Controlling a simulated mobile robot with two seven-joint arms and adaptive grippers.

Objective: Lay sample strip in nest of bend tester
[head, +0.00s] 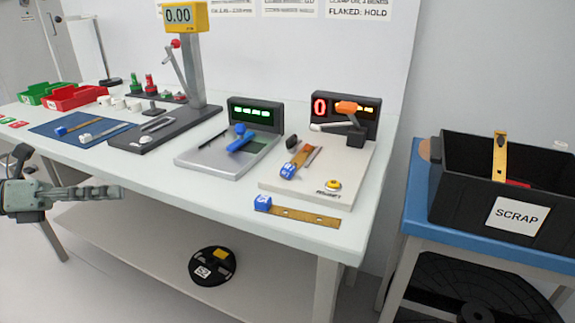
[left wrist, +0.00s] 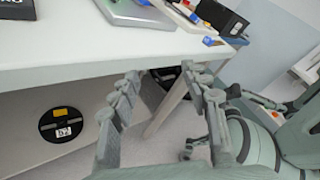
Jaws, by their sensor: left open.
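A brass strip with a blue end block (head: 296,213) lies flat near the table's front edge, just in front of the bend tester. The bend tester appears to be the pale base (head: 346,172) with an orange-ended lever and a dark display showing a red 0. A second, similar strip (head: 299,160) with a blue end rests on that base. I cannot tell from this view exactly where the nest is. My left gripper (head: 104,192) is open and empty, left of the table's front edge and well apart from the strips; its fingers also show in the left wrist view (left wrist: 161,78).
The white table (head: 229,207) also holds a middle station (head: 209,159) with a blue handle, a blue mat (head: 61,131) with strips, and red and green bins (head: 76,97). A black scrap bin (head: 460,198) stands on a blue-topped stand at right. A black disc (head: 207,271) lies below.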

